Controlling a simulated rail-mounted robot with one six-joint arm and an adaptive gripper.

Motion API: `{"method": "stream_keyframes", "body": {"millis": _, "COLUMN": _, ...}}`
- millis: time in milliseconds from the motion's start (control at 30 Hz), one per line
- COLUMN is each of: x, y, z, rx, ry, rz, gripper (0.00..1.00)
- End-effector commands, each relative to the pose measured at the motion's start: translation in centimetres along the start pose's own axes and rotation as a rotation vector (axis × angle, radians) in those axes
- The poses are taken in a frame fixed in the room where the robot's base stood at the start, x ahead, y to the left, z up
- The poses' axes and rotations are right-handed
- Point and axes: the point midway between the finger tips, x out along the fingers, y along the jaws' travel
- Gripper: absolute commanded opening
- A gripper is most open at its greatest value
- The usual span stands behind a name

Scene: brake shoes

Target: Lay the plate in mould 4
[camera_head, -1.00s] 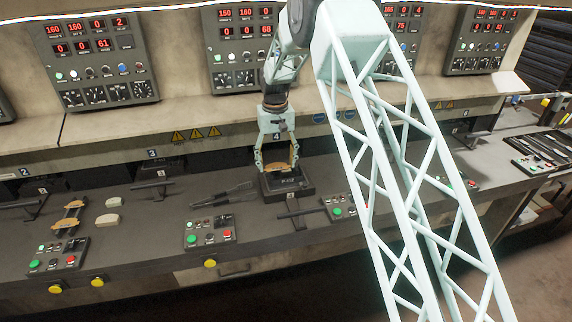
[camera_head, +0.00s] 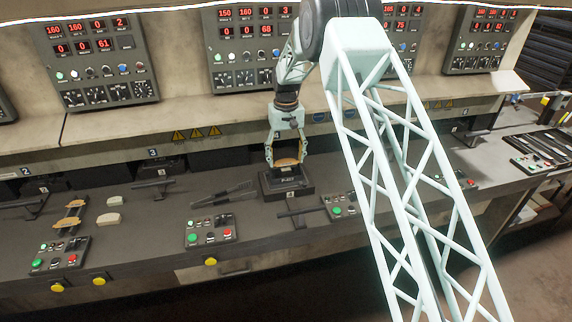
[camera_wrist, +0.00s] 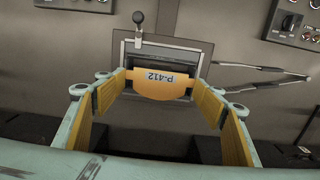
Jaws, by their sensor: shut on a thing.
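The tan plate (camera_head: 287,162), marked P-412 in the wrist view (camera_wrist: 160,84), is held between the fingertips of my gripper (camera_head: 286,160). My gripper also shows in the wrist view (camera_wrist: 160,88), its two yellow-padded fingers on either side of the plate. The dark block of mould 4 (camera_head: 288,184) stands on the bench directly below the plate. In the wrist view the mould (camera_wrist: 200,50) lies behind the plate, and the plate hides part of its dark recess. I cannot tell whether the plate touches the mould.
Long tongs (camera_head: 225,194) lie left of the mould. A rack (camera_head: 70,223) with tan plates and two pale pieces (camera_head: 113,201) are farther left. Button boxes (camera_head: 210,231) line the front edge. A control-panel wall rises behind. Bare bench lies left of the tongs.

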Motion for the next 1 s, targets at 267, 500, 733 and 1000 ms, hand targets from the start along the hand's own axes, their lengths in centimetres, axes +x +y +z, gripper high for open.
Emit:
{"method": "stream_keyframes", "body": {"millis": 267, "x": 2.4, "y": 0.0, "z": 0.0, "rx": 0.000, "ry": -0.001, "rz": 0.000, "gripper": 0.51}}
{"method": "stream_keyframes", "body": {"millis": 500, "x": 2.7, "y": 0.0, "z": 0.0, "rx": 0.000, "ry": 0.000, "rz": 0.000, "gripper": 0.51}}
{"method": "stream_keyframes", "body": {"millis": 733, "x": 2.9, "y": 0.0, "z": 0.0, "rx": 0.000, "ry": 0.000, "rz": 0.000, "gripper": 0.51}}
{"method": "stream_keyframes", "body": {"millis": 1000, "x": 2.9, "y": 0.0, "z": 0.0, "rx": 0.000, "ry": 0.000, "rz": 0.000, "gripper": 0.77}}
